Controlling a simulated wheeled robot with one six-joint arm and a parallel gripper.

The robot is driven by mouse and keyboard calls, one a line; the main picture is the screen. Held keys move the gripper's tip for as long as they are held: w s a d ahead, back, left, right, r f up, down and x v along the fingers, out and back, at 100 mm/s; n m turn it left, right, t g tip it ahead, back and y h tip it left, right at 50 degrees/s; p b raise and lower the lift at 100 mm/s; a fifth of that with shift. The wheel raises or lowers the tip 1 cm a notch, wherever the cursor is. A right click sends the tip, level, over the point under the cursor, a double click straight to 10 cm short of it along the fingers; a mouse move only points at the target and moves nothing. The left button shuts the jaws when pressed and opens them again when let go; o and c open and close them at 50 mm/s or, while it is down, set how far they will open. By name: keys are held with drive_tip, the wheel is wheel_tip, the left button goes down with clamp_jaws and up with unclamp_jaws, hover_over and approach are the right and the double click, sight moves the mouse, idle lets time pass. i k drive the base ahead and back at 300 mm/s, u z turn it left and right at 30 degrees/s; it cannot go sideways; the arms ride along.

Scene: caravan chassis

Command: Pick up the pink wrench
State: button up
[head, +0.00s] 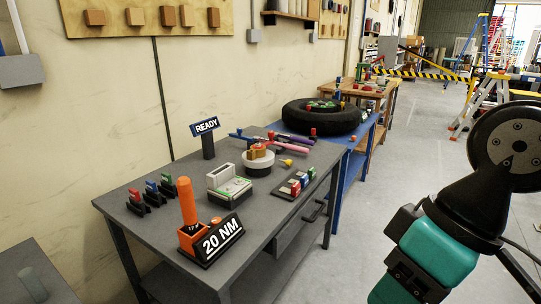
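A pink wrench-like tool (291,147) lies near the back right of the grey workbench (150,205), close to the edge by the blue table. It is small in the head view, so its jaw shape cannot be made out. A purple tool (298,138) lies just behind it, and more long-handled tools lie to its left. Part of my arm shows large at the right, in teal and black, well apart from the workbench. My gripper is not in view.
The bench also holds a READY sign (206,126), an orange tool in a 20 NM stand (188,205), a grey-and-white device (228,185) and a round white piece (258,165). A tire (320,114) lies on the blue table behind. Open floor lies to the right.

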sight(257, 140)
drive_tip(key=z, duration=0.55)
drive_tip(key=i, duration=0.5)
drive_tip(key=z, duration=0.4)
drive_tip(key=i, duration=2.25)
drive_tip(key=u, duration=1.55)
drive_tip(key=i, duration=0.8)
drive_tip(key=u, duration=0.85)
